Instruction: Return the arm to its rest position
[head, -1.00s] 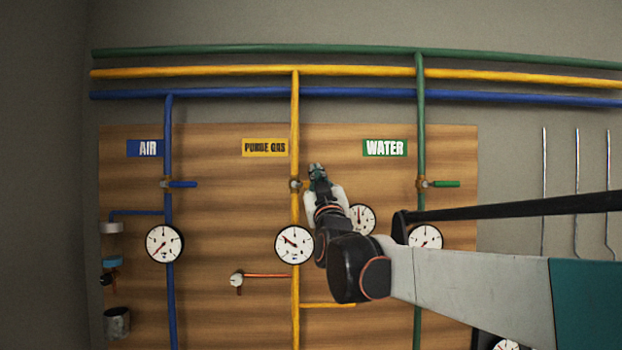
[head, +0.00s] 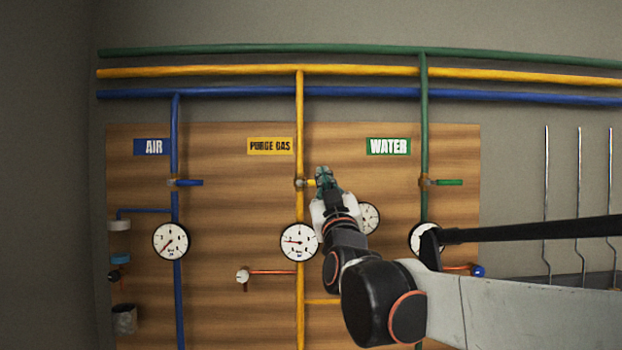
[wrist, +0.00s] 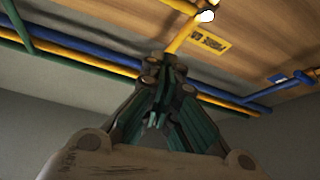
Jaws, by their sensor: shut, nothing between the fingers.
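My gripper (head: 322,172) is in front of the wooden panel, at the yellow purge gas pipe's valve, just right of that pipe in the head view. Its fingers are together and nothing shows between them; they also show in the wrist view (wrist: 163,75). A short part of the yellow valve handle (head: 311,183) shows beside the fingertips; I cannot tell whether they touch it. My arm reaches in from the lower right and hides part of the panel.
The wooden panel (head: 230,215) carries a blue air pipe (head: 175,220), a yellow purge gas pipe (head: 299,120) and a green water pipe (head: 423,120). Gauges, such as the purge gas gauge (head: 299,242), stand out from it. Thin metal rods (head: 547,200) hang at the right.

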